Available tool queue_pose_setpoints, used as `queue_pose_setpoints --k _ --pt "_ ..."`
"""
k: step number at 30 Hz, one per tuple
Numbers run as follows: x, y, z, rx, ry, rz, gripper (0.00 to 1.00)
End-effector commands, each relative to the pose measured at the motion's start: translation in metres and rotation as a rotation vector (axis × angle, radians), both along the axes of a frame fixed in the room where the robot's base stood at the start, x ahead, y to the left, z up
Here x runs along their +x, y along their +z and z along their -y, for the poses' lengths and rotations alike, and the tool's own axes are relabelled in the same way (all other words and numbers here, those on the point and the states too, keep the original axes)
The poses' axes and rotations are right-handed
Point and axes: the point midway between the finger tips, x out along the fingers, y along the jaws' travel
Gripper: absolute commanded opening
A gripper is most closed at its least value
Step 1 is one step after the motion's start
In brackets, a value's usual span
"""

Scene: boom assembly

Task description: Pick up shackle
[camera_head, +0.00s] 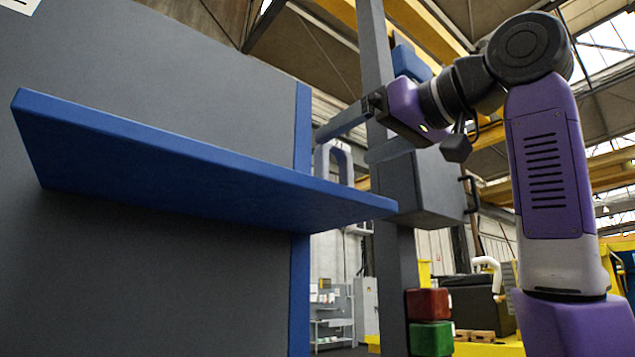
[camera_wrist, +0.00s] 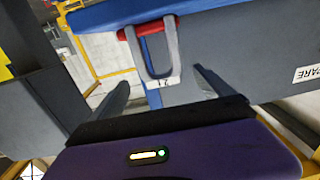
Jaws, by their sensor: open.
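The shackle (camera_head: 322,163) stands as an upside-down U near the right end of the blue shelf (camera_head: 190,160); its lower part is hidden behind the shelf's edge. In the wrist view the shackle (camera_wrist: 172,48) is a grey bow with a red pin, with the pin at the blue shelf (camera_wrist: 130,13) and the curved end toward my gripper. My gripper (camera_head: 358,138) is open and empty, beside and slightly above the bow. In the wrist view my gripper (camera_wrist: 165,88) has its fingers apart, one each side of the bow's curved end. No contact is visible.
A grey panel (camera_head: 150,250) carries the shelf. A grey post with a box (camera_head: 430,185) stands to the right, behind my gripper. Red (camera_head: 427,302) and green (camera_head: 431,338) buttons sit lower on the post. The space above the shelf looks clear.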

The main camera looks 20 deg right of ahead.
Motion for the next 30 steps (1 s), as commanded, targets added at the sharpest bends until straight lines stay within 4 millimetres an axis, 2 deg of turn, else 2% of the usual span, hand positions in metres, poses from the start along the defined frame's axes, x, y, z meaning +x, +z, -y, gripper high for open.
queue_pose_setpoints --k 11,19,29,30 --pt "0.031 0.0 -0.012 0.0 0.0 -0.003 0.91" --pt "0.065 -0.004 -0.026 0.0 -0.001 -0.002 0.91" --pt "0.072 -0.007 -0.029 0.0 -0.001 0.0 0.91" --pt "0.072 -0.007 -0.029 0.0 -0.001 0.0 0.85"
